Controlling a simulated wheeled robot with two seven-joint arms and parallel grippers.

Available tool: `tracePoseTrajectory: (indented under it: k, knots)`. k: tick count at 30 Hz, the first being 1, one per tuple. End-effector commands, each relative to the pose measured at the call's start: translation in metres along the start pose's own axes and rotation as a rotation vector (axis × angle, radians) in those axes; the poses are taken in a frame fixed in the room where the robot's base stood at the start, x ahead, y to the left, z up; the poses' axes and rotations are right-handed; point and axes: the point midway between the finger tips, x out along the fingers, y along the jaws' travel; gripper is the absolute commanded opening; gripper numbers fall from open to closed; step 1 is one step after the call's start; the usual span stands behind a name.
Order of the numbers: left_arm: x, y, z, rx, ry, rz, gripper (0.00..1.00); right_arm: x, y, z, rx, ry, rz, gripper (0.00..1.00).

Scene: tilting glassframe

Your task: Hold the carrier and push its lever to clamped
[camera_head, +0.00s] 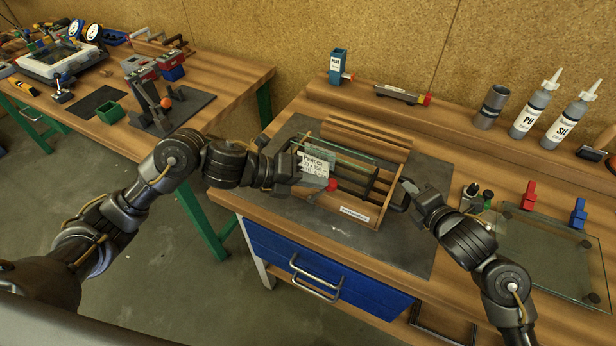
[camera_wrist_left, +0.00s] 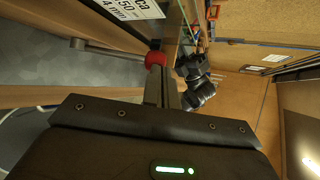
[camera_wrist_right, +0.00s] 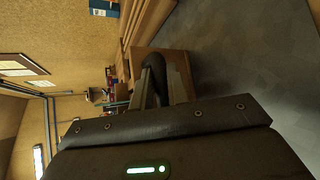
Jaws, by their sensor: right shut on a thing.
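The wooden carrier (camera_head: 373,211) stands on a dark mat, with upright glass panes (camera_head: 350,152) and a white label (camera_head: 313,164) inside its frame. A lever with a red knob (camera_head: 333,184) is at its near side; the left wrist view shows the red knob (camera_wrist_left: 155,59) and its grey rod (camera_wrist_left: 100,48). My left gripper (camera_head: 322,182) is shut and empty, its fingertips right at the knob; I cannot tell if they touch. My right gripper (camera_head: 404,190) is shut on a black handle (camera_wrist_right: 155,75) at the carrier's right end (camera_wrist_right: 178,66).
A glass sheet (camera_head: 550,262) with red and blue clamps lies on the bench at right. Bottles (camera_head: 532,112) and a grey cup (camera_head: 490,107) stand behind. A blue drawer (camera_head: 320,275) is below the bench front. Another bench (camera_head: 215,82) with tools is at left.

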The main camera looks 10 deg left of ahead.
Motion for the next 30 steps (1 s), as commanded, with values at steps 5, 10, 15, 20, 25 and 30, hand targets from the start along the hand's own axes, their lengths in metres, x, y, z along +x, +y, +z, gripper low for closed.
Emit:
tracePoseTrajectory:
  k: [5, 10, 15, 20, 25, 30]
  knots:
    - [-0.005, 0.004, 0.004, -0.001, -0.002, 0.001, 0.00, 0.000, 0.001, -0.001, 0.001, 0.002, 0.001, 0.00]
    - [-0.010, 0.008, 0.007, 0.000, -0.002, 0.000, 0.00, 0.000, 0.000, -0.001, 0.001, 0.003, 0.001, 0.00]
    - [-0.012, 0.008, 0.007, 0.001, -0.002, 0.001, 0.00, 0.000, 0.000, -0.001, 0.000, 0.003, 0.001, 0.00]
    - [-0.027, 0.006, 0.007, 0.004, -0.003, 0.002, 0.00, 0.000, 0.000, -0.001, 0.000, 0.003, 0.001, 0.00]
    - [-0.062, 0.002, 0.007, 0.006, -0.004, 0.005, 0.00, 0.000, 0.000, -0.002, 0.000, 0.003, 0.000, 0.00]
    - [-0.101, -0.003, 0.007, 0.004, -0.004, 0.005, 0.00, 0.000, 0.000, -0.002, 0.000, 0.003, 0.000, 0.00]
